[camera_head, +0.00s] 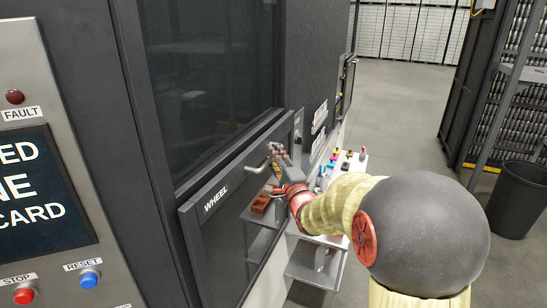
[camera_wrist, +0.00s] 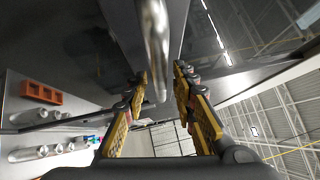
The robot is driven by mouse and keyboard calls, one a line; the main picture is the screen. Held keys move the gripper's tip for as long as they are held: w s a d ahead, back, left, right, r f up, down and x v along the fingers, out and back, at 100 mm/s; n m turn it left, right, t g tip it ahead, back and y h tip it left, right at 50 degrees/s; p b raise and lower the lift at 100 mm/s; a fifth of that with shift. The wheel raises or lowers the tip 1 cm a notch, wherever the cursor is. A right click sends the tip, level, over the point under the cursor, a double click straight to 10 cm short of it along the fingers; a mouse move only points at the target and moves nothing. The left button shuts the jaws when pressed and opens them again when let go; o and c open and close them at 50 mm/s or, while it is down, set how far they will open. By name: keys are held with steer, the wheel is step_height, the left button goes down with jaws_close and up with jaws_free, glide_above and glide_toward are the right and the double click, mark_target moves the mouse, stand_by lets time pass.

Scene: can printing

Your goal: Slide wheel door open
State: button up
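The wheel door (camera_head: 232,184) is a dark panel marked "WHEEL" on the machine front, left of centre in the head view. Its metal bar handle (camera_head: 258,166) stands out near the panel's upper right. My gripper (camera_head: 279,163) is at the right end of this handle, partly hidden by its own wrist. In the wrist view, the handle (camera_wrist: 154,40) runs down from the top between the two yellow-and-black fingers of my gripper (camera_wrist: 162,88). The fingers are apart, with visible space beside the bar. Contact with the handle cannot be made out.
A control panel with a red stop button (camera_head: 24,296) and a blue reset button (camera_head: 90,279) is at the left. A black bin (camera_head: 519,198) and can racks stand at the right. The floor between is clear.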

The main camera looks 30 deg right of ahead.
steer(key=c, duration=0.6)
steer(key=shift+f, duration=0.1)
jaws_close()
